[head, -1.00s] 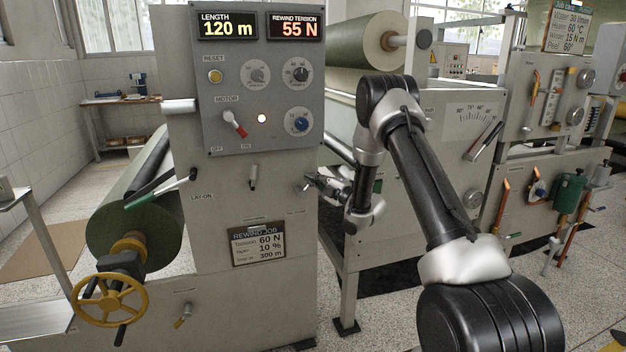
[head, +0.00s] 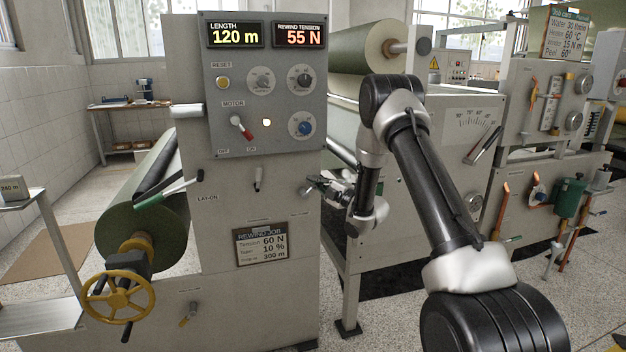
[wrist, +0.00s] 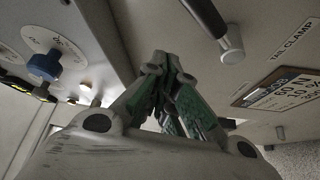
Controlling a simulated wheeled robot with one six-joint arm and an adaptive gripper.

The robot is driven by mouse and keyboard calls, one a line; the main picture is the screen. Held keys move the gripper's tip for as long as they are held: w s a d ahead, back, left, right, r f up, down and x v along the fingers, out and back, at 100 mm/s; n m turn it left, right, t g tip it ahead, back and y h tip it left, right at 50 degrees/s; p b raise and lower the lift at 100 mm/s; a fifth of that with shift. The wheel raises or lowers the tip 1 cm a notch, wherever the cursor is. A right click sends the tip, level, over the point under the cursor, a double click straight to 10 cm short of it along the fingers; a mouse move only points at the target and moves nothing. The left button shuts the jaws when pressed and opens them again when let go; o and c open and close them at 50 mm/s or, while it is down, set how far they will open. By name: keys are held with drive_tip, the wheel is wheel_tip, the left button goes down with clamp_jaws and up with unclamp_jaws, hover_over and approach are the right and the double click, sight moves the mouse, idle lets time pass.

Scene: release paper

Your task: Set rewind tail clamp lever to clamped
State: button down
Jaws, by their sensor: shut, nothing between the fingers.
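A TAIL CLAMP label (wrist: 295,38) shows on the grey machine face in the wrist view. I cannot tell for sure which lever the label belongs to. My gripper (head: 317,188) is shut and empty, close to the right edge of the machine face, right of the middle lever. Its closed fingertips also show in the wrist view (wrist: 163,60), apart from the grey lever. Anything directly behind the fingers is hidden.
The control panel (head: 230,86) with knobs and displays is above. The job card (head: 262,246) is below. The green-handled LAY-ON lever (head: 170,191), roll (head: 125,220) and yellow handwheel (head: 118,300) are at left. A machine frame (head: 415,250) stands right, behind my arm.

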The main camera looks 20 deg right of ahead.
drive_tip(key=f+v, duration=0.1)
drive_tip(key=v, duration=0.5)
drive_tip(key=shift+s+a+f, duration=0.2)
drive_tip(key=shift+s+a, duration=0.05)
drive_tip(key=shift+a, duration=0.05)
